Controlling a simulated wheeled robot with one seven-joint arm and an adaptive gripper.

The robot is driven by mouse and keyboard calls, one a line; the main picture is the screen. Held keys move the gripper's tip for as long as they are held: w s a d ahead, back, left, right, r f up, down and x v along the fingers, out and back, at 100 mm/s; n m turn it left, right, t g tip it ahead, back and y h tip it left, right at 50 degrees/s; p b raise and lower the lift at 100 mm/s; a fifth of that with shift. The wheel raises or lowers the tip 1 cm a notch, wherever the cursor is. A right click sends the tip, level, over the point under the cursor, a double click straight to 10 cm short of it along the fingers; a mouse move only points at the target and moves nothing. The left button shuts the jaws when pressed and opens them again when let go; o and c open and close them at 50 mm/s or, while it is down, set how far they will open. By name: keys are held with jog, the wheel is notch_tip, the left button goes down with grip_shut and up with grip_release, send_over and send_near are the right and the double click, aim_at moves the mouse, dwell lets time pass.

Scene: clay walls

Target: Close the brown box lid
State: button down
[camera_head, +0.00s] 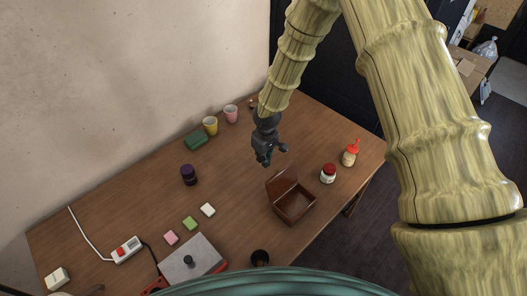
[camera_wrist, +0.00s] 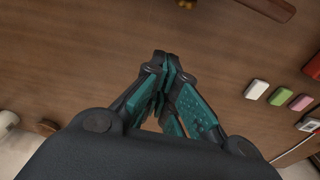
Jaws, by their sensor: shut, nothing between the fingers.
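The brown box (camera_head: 297,208) stands on the wooden table near its front right side. Its lid (camera_head: 282,180) stands raised along the back edge, so the inside shows open and looks empty. My gripper (camera_head: 274,157) hangs above the table just behind the raised lid, apart from it as far as I can tell. In the wrist view my gripper (camera_wrist: 161,62) has its teal-padded fingers together at the tips, with nothing held. A brown edge at the top of the wrist view (camera_wrist: 270,8) looks like part of the box, mostly cut off.
A red-lidded jar (camera_head: 328,174) and a sauce bottle (camera_head: 350,155) stand right of the box. A black cup (camera_head: 260,257) is in front of it. White (camera_head: 208,210), green (camera_head: 190,223) and pink (camera_head: 171,237) blocks lie left. Cups (camera_head: 210,126) and a purple jar (camera_head: 188,174) stand farther back.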

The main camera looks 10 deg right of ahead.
aim_at(280, 181)
jog(key=s+d+p, duration=0.2)
jog(key=s, duration=0.1)
jog(key=shift+s+r, duration=0.1)
jog(key=shift+r, duration=0.05)
jog(key=shift+s, duration=0.1)
dwell(0.5)
